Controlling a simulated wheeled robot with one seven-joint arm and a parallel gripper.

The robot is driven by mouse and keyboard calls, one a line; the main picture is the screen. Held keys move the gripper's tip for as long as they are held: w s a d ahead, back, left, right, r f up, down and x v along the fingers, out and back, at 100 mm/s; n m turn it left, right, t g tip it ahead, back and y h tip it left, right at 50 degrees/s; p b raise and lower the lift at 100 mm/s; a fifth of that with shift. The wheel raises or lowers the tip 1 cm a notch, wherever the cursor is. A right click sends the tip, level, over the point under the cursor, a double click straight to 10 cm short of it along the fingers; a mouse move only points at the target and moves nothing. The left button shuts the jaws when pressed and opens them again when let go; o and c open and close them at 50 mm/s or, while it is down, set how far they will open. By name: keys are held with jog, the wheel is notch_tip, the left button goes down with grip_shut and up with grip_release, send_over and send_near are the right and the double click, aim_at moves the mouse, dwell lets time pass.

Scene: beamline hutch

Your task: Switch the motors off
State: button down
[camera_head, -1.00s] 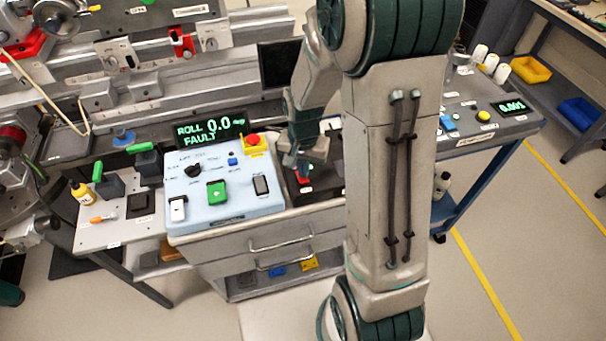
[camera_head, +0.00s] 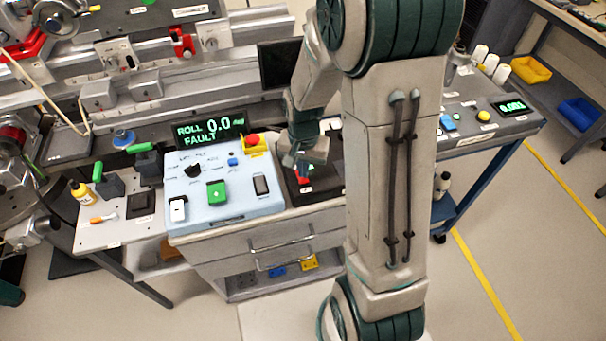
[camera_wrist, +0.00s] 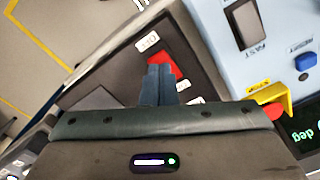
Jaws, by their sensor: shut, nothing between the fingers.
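A red switch (camera_head: 304,181) sits on a black panel (camera_head: 322,178) right of the light blue control box. My gripper (camera_head: 291,160) is shut and empty, pointing down over this panel. In the wrist view the closed fingertips (camera_wrist: 158,71) overlap the red switch (camera_wrist: 166,60) and hide part of it; I cannot tell whether they touch it. A small white label (camera_wrist: 147,42) beside the switch is unreadable. The switch's on or off position cannot be made out. The display (camera_head: 211,130) reads ROLL 0.0 and FAULT.
The blue box (camera_head: 228,205) carries a green button (camera_head: 217,195), a black knob (camera_head: 193,171) and rocker switches. A dark monitor (camera_head: 280,64) stands behind my wrist.

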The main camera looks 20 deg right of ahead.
jog(key=shift+f+b, duration=0.9)
jog(key=shift+f, duration=0.15)
dwell(0.8)
jog(key=shift+r+p, duration=2.55)
jog(key=shift+r, duration=0.95)
